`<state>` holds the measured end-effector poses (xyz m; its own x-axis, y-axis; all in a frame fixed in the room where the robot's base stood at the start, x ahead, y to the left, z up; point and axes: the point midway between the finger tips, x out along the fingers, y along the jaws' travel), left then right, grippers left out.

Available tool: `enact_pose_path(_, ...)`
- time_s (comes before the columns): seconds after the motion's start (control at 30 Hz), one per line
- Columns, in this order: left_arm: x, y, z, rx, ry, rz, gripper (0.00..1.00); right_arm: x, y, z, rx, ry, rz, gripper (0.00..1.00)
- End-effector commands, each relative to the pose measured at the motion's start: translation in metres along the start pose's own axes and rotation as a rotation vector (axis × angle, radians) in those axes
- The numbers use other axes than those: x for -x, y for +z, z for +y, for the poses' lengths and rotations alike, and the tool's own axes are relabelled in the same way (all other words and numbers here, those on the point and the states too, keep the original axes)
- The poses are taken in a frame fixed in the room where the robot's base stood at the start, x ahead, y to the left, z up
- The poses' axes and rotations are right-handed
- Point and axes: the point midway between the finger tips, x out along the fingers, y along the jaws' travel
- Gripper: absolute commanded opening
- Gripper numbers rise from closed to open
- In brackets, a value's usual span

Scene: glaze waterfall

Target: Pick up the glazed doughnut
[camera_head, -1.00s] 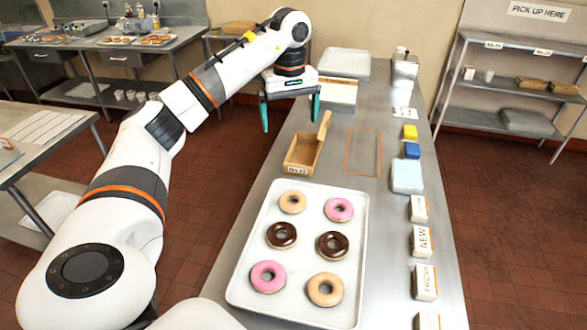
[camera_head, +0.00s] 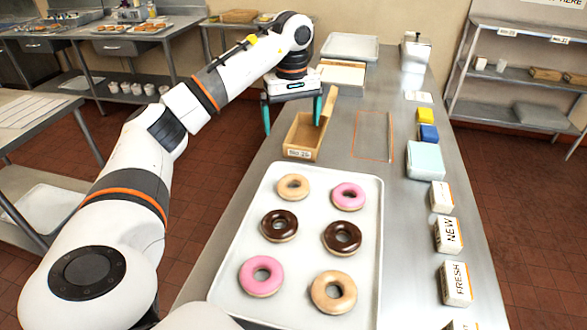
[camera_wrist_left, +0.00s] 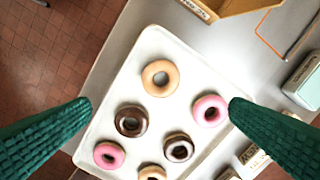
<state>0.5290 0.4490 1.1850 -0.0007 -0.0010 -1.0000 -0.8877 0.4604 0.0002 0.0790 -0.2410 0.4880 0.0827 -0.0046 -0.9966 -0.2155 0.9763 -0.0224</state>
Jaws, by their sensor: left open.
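A white tray (camera_head: 300,183) on the steel counter holds several doughnuts in two columns. At its far end are a plain tan doughnut (camera_head: 293,187) and a pink one (camera_head: 348,196). Two chocolate doughnuts (camera_head: 279,225) (camera_head: 342,238) lie in the middle. A pink one (camera_head: 261,276) and a tan one (camera_head: 333,292) lie nearest. My left gripper (camera_head: 294,128) is open and empty, high beyond the tray near the open box. In the left wrist view its green fingers (camera_wrist_left: 160,105) frame the tray from above, touching no doughnut. My right gripper is not in view.
An open cardboard box (camera_head: 304,135) stands just beyond the tray. An orange outline (camera_head: 374,135) marks bare counter. Blue and yellow blocks (camera_head: 428,132) and small label boxes (camera_head: 447,235) line the right edge. A steel shelf (camera_head: 520,60) stands at right.

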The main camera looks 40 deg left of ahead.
Motion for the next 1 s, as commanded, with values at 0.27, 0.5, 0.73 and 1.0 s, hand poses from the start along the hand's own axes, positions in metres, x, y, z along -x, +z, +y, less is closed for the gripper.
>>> enact_pose_path(0.27, -0.072, 0.0, 0.0, 0.0, -0.001, 0.0, 1.0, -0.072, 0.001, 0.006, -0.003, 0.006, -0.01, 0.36)
enact_pose_path(0.5, -0.094, 0.0, 0.001, 0.0, 0.004, 0.001, 1.0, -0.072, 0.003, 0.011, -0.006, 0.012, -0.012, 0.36)
enact_pose_path(0.73, -0.131, 0.0, 0.0, 0.0, 0.003, 0.001, 1.0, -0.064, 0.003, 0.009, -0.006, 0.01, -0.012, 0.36)
enact_pose_path(1.0, -0.153, 0.001, -0.001, 0.001, 0.003, 0.002, 1.0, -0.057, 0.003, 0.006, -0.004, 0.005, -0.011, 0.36)
